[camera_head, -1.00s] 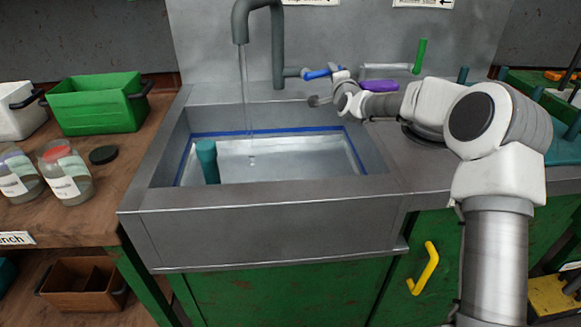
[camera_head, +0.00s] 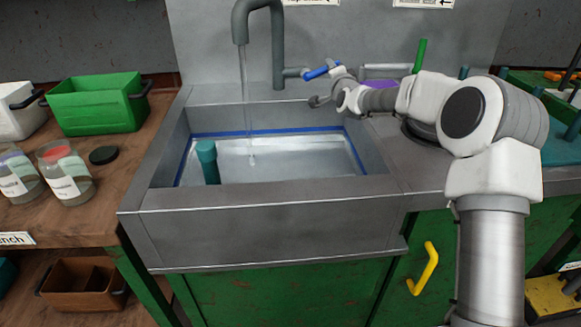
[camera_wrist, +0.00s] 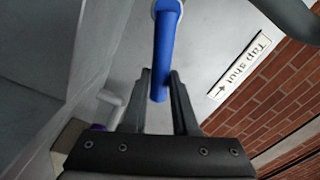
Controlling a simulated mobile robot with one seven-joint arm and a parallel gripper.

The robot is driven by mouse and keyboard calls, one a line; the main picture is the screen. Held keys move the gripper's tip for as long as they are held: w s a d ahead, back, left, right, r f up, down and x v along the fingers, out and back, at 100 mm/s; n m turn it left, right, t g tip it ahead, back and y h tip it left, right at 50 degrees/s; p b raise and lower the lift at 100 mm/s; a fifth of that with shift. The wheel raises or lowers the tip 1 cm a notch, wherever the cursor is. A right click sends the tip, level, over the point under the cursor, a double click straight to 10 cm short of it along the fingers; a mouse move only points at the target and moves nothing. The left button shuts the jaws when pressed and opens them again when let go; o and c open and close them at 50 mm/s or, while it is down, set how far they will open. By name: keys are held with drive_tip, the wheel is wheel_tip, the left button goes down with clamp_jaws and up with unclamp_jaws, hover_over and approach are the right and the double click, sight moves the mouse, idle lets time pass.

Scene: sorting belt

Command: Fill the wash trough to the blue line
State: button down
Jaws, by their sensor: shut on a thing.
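The wash trough (camera_head: 270,220) is a grey metal basin with a blue line (camera_head: 262,133) around its inner wall. Water (camera_head: 290,160) stands in it, its surface close below the line at the back. A stream (camera_head: 246,105) falls from the grey spout (camera_head: 241,25). A teal upright pipe (camera_head: 208,162) stands in the water at the left. The blue tap lever (camera_head: 322,71) is beside the spout's base. In the wrist view, my gripper (camera_wrist: 160,82) is shut on the blue lever (camera_wrist: 163,45), whose end lies between the two fingers.
A "Tap shut" label with an arrow (camera_wrist: 238,65) is on the back wall. A green lever (camera_head: 420,55) and a purple part (camera_head: 382,85) are behind my arm. Jars (camera_head: 66,175) and a green bin (camera_head: 97,103) stand on the left bench. A yellow handle (camera_head: 424,268) sticks out below.

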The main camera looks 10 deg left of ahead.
drive_tip(key=shift+s+a+r+n, duration=0.1)
drive_tip(key=shift+a+r+n, duration=0.2)
drive_tip(key=shift+n, duration=0.2)
drive_tip(key=shift+s+a+r+n, duration=0.1)
drive_tip(key=shift+a+r+n, duration=0.25)
drive_tip(key=shift+n, duration=0.4)
drive_tip(key=shift+s+a+r+n, duration=0.1)
drive_tip(key=shift+a+r+n, duration=0.15)
drive_tip(key=shift+n, duration=0.5)
drive_tip(key=shift+r, duration=0.1)
drive_tip(key=shift+s+a+r+n, duration=0.1)
drive_tip(key=shift+a+r+n, duration=0.25)
drive_tip(key=shift+n, duration=0.35)
drive_tip(key=shift+s+a+r+n, duration=0.1)
drive_tip(key=shift+a+r+n, duration=0.15)
drive_tip(key=shift+n, duration=0.45)
